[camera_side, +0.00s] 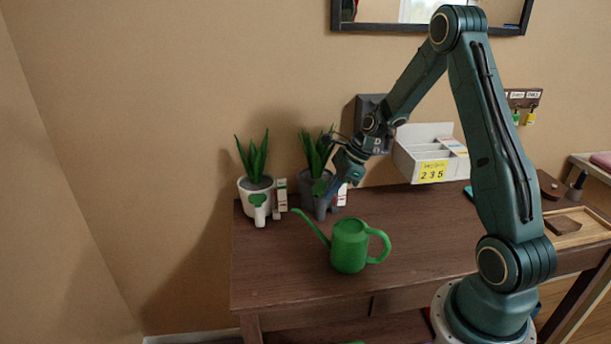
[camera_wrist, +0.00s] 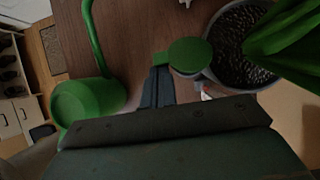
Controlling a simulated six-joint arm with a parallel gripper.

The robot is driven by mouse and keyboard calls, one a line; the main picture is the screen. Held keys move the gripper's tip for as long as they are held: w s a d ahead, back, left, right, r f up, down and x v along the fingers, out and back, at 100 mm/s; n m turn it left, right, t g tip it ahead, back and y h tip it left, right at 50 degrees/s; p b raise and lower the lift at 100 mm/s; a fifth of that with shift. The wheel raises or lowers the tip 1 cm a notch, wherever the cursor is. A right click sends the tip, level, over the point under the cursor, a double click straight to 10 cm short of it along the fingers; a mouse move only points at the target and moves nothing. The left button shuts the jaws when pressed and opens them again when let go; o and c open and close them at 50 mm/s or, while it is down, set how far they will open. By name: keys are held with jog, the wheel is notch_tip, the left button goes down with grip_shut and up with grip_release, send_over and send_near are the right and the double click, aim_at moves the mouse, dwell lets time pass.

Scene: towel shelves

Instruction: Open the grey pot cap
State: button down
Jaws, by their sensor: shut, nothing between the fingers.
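The grey pot (camera_side: 308,193) stands upright at the back of the desk and holds a spiky green plant. In the wrist view its rim (camera_wrist: 216,38) is at the upper right, with dark pebbles inside. Its round green cap (camera_wrist: 192,54) lies over the grey spout on the pot's side; it shows small in the side view (camera_side: 320,187). My gripper (camera_wrist: 159,72) is shut and empty, its fingertips at the cap's left edge by a small green tab. I cannot tell whether they touch. In the side view my gripper (camera_side: 332,194) is beside the pot's front right.
A white pot (camera_side: 245,198) with a plant and green cap stands left of the grey pot. A green watering can (camera_side: 349,246) stands in front, close to my gripper. Small labelled boxes (camera_side: 281,194) stand between the pots. A white divided box (camera_side: 428,158) is behind right.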

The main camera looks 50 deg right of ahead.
aim_at(322, 194)
jog(key=shift+w+a+r+g+h, duration=0.1)
jog(key=shift+r+g+h, duration=0.05)
jog(key=shift+g+h, duration=0.15)
jog(key=g+h, duration=0.1)
jog(key=w+a+r+g+h, duration=0.1)
jog(key=g+h, duration=0.1)
jog(key=w+a+r+g+h, duration=0.1)
jog(key=shift+g+h, duration=0.4)
jog(key=shift+w+a, duration=0.9)
jog(key=shift+a, duration=0.05)
jog(key=shift+w, duration=0.1)
dwell(0.4)
jog(key=shift+r, duration=0.3)
jog(key=shift+r, duration=0.55)
